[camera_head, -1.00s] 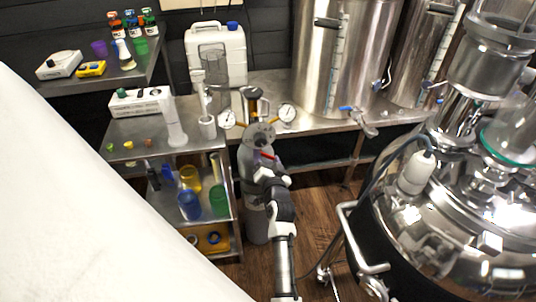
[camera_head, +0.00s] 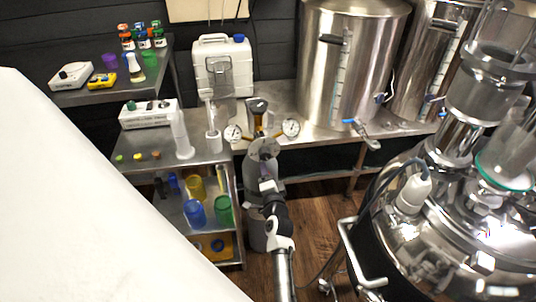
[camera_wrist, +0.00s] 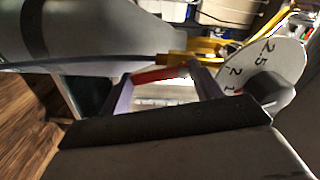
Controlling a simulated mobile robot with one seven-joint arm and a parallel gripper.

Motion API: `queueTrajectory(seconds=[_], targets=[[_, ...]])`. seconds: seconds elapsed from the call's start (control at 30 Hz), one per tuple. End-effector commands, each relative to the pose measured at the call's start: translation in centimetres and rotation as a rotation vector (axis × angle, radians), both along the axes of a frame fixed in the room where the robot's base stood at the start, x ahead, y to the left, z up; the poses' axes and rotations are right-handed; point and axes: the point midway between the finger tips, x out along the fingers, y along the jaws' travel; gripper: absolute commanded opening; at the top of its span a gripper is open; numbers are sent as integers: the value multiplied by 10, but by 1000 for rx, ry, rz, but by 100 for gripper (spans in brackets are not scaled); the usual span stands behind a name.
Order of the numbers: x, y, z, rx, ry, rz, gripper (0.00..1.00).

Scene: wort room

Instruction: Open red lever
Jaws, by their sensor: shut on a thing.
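The red lever (camera_wrist: 155,75) shows in the wrist view as a short red bar between my two fingers. My gripper (camera_wrist: 163,82) is shut on it, with one finger at each end of the visible red part. Yellow brass fittings (camera_wrist: 195,48) lie just behind the lever. In the head view my gripper (camera_head: 267,178) is at the front of the grey gas cylinder (camera_head: 262,154), just below its regulator (camera_head: 258,110). The lever is hidden or too small to make out there.
Round gauges (camera_head: 233,133) and (camera_head: 291,127) flank the regulator; one gauge (camera_wrist: 270,67) is close beside my gripper in the wrist view. A steel cart (camera_head: 205,172) with cups stands left. A large steel vessel (camera_head: 440,235) stands right. Steel kettles (camera_head: 350,60) stand behind.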

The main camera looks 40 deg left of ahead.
Motion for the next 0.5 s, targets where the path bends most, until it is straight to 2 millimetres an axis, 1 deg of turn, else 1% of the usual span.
queueTrajectory(seconds=[0.43, 0.47, 0.5], targets=[[0, 0, -1, 6, 7, 0, 41], [0, 0, -1, 6, 7, -1, 66], [0, 0, -1, 5, 6, -1, 71]])
